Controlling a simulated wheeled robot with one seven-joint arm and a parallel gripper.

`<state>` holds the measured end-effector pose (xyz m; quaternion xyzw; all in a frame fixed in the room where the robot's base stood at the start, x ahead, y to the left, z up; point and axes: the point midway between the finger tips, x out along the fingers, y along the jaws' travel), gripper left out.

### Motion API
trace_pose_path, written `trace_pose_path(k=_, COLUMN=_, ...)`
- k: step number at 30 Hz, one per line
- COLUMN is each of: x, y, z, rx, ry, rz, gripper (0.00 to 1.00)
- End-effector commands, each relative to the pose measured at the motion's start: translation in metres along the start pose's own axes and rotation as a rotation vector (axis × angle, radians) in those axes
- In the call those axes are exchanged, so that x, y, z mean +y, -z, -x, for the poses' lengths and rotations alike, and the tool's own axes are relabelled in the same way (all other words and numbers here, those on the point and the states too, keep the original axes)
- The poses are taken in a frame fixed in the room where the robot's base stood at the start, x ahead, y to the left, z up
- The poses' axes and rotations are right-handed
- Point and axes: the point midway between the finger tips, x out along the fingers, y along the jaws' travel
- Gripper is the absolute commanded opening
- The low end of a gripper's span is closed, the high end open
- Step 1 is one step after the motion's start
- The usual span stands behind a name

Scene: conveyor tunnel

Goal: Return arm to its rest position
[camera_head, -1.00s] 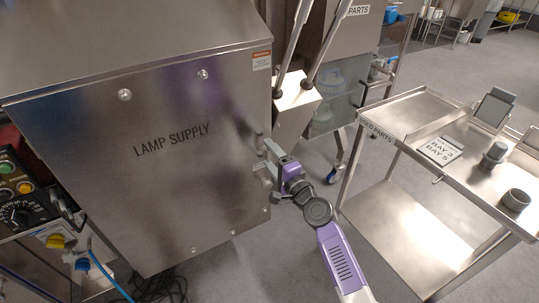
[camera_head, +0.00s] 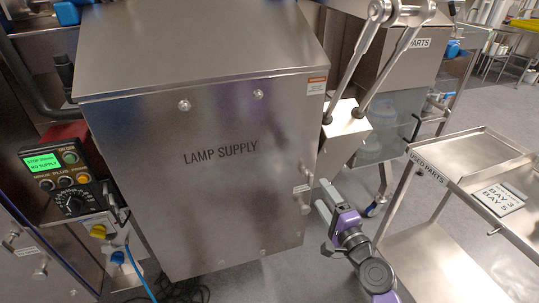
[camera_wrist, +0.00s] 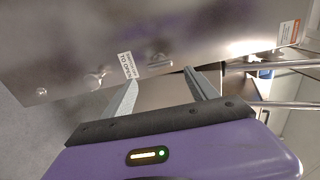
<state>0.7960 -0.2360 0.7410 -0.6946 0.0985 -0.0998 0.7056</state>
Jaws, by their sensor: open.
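My gripper (camera_head: 325,204) is at the right side of the steel lamp supply cabinet (camera_head: 215,190), just to the right of its door latch (camera_head: 303,198). The wrist view shows the two grey fingers (camera_wrist: 163,95) spread apart with nothing between them. The cabinet face and a small label reading "to open" (camera_wrist: 127,65) lie beyond the fingers there. The cabinet door looks closed. My purple arm reaches up from the lower right in the head view.
A used parts cart (camera_head: 425,165) stands at the right, with a bay card (camera_head: 499,199) on it. A control panel (camera_head: 65,180) with a lit green screen is at the left. Grey floor shows between cabinet and cart.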

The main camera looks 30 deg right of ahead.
Motion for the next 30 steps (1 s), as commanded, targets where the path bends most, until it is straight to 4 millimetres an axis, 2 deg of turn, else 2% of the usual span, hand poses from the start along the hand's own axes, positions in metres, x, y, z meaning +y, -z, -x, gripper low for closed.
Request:
trace_pose_path(k=8, x=-0.001, y=0.003, z=0.000, rx=0.012, ry=0.004, rz=0.038, gripper=0.67)
trace_pose_path(k=11, x=-0.015, y=0.011, z=0.000, rx=0.053, ry=0.025, rz=0.158, gripper=0.67)
trace_pose_path(k=14, x=-0.024, y=0.014, z=0.015, rx=0.097, ry=0.033, rz=0.324, gripper=0.67)
trace_pose_path(k=19, x=-0.022, y=-0.002, z=0.061, rx=0.123, ry=0.009, rz=0.613, gripper=0.67)
trace_pose_path(k=23, x=-0.020, y=-0.023, z=0.103, rx=0.109, ry=-0.008, rz=0.818, gripper=0.67)
trace_pose_path(k=30, x=-0.024, y=-0.070, z=0.193, rx=0.021, ry=-0.011, rz=1.192, gripper=0.67)
